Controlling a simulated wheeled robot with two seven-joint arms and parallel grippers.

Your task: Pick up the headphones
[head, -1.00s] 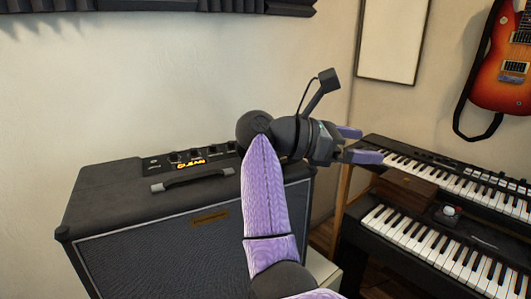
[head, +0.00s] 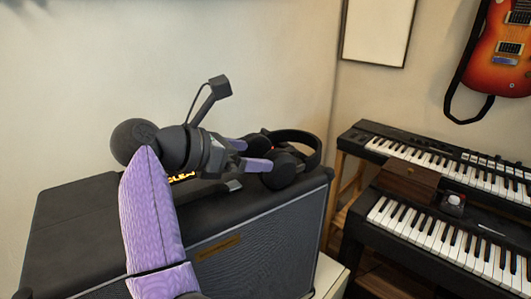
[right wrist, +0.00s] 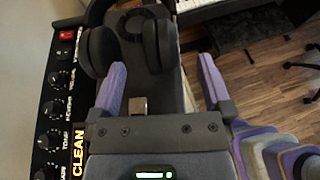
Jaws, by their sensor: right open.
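The black headphones (head: 308,141) rest on the right end of the amplifier's top (head: 95,215), partly hidden behind my right gripper (head: 256,154) in the head view. Its purple fingers are apart and empty, pointing at the headphones from the left. In the right wrist view, the headphones (right wrist: 98,48) lie just ahead of the gripper (right wrist: 161,64). One ear cup is ahead of the left finger, the other shows between the fingers. The right finger is clear of them. Whether a finger touches a cup cannot be told. My left gripper is not in view.
The amplifier's knob panel (right wrist: 58,105) runs along the left in the wrist view. Two keyboards (head: 440,240) on stands are to the right, with a brown box (head: 412,183) between them. A guitar (head: 503,55) hangs on the wall. Wooden floor shows beyond the amplifier.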

